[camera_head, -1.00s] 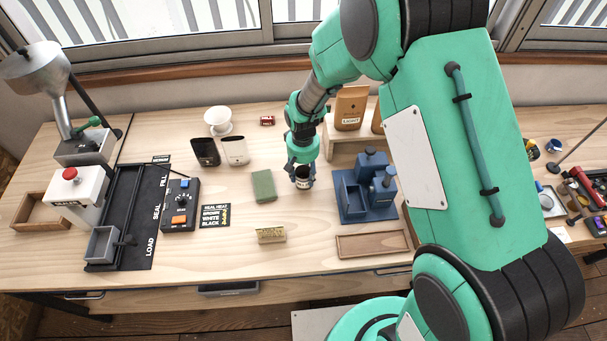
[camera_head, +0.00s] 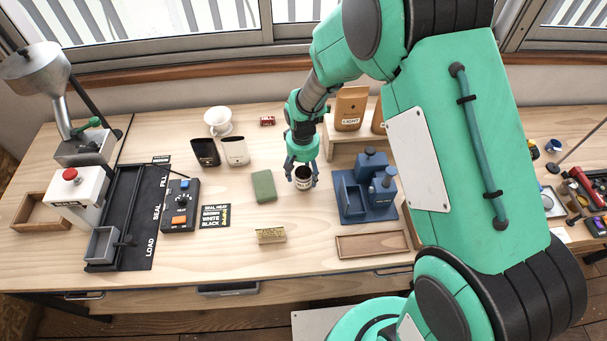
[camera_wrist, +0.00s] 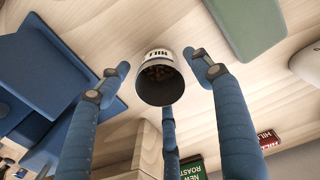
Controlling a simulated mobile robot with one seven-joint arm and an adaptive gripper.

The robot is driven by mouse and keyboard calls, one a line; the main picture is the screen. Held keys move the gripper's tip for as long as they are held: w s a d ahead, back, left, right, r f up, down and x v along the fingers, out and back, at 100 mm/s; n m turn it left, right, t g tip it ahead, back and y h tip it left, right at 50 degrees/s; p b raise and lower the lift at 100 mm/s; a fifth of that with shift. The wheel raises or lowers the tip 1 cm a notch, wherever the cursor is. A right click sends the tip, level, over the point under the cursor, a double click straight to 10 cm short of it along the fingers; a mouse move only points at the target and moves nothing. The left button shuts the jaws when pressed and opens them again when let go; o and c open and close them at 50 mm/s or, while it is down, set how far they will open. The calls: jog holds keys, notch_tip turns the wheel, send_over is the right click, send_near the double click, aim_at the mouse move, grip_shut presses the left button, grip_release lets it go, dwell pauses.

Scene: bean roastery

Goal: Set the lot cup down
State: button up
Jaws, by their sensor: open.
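The lot cup (camera_head: 304,179) is a small dark-mouthed cup with a white label, standing upright on the wooden table. In the wrist view the cup (camera_wrist: 160,82) shows its open mouth with brown beans inside and part of a label reading HILL. My gripper (camera_head: 302,170) is just above and around the cup. Its blue fingers (camera_wrist: 160,88) are spread, with gaps between them and the cup wall on the sides seen. A third finger is below the cup in the wrist view; whether it touches the cup cannot be told.
A green block (camera_head: 264,186) lies left of the cup. A blue device (camera_head: 366,190) stands close on the right. A wooden stand (camera_head: 343,150) with bags is behind. A yellowish block (camera_head: 271,236) lies in front, and bare table lies between it and the cup.

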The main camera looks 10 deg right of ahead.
notch_tip(320, 180, up, 11)
jog(key=p, duration=0.1)
jog(key=shift+r, duration=0.2)
dwell(1.0)
jog(key=s+d+r+t, duration=0.1)
jog(key=s+d+r, duration=0.35)
jog(key=r, duration=0.55)
jog(key=s+d+r+t, duration=0.2)
jog(key=s+d+r, duration=0.25)
jog(key=r, duration=0.55)
jog(key=s+d+r+m+t, duration=0.1)
jog(key=s+d+r, duration=0.2)
jog(key=s, duration=0.6)
jog(key=s+d+r+t, duration=0.1)
jog(key=s+d+r, duration=0.2)
jog(key=s+r, duration=0.4)
jog(key=s, duration=0.3)
jog(key=shift+s+m+t, duration=0.15)
jog(key=shift+m+t, duration=0.15)
jog(key=shift+m, duration=0.1)
